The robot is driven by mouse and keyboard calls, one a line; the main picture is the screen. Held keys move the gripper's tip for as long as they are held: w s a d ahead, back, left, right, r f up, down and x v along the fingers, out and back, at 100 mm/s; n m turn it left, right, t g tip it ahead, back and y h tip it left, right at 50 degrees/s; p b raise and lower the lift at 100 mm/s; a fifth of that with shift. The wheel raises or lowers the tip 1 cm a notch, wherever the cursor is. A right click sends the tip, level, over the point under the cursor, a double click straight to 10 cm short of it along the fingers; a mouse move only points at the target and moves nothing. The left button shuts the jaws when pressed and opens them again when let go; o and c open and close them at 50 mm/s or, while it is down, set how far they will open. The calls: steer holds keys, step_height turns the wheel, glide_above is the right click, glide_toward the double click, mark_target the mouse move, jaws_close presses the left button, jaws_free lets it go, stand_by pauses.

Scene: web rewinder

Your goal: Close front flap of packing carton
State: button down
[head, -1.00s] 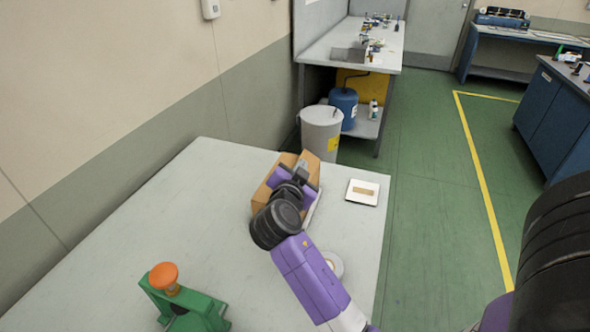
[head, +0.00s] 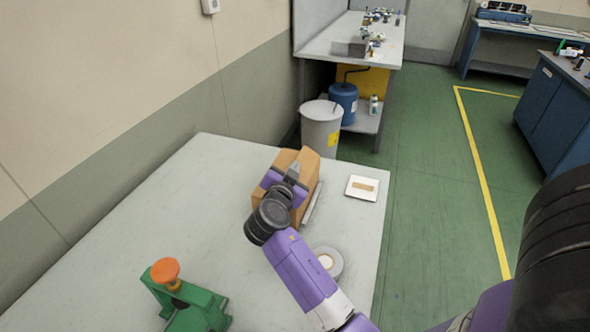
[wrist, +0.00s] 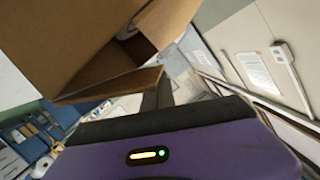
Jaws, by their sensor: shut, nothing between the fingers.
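The brown packing carton (head: 311,178) stands on the grey table, partly hidden behind my gripper (head: 294,170). In the wrist view the carton (wrist: 70,45) fills the upper left, and a pale roll shows through a gap at its opening. A carton flap (wrist: 112,86) sticks out at an angle below that gap, apart from the opening's far edge. My gripper (wrist: 157,92) is shut and empty, with its dark fingertips close by the flap's end. I cannot tell whether they touch it.
A white tray with a tan piece (head: 363,187) lies right of the carton. A tape roll (head: 328,262) lies by my forearm. A green device with an orange knob (head: 165,271) stands at the front left. A grey bin (head: 320,130) stands behind the table. The table's left side is clear.

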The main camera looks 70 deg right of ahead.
steer(key=shift+w+f+n+g+b, duration=0.3)
steer(key=shift+w+f+n+b, duration=0.2)
steer(key=shift+f+n+b, duration=0.3)
steer(key=shift+w+f+b, duration=0.15)
steer(key=shift+f+b, duration=0.05)
steer(key=shift+b, duration=0.6)
steer(key=shift+r, duration=0.15)
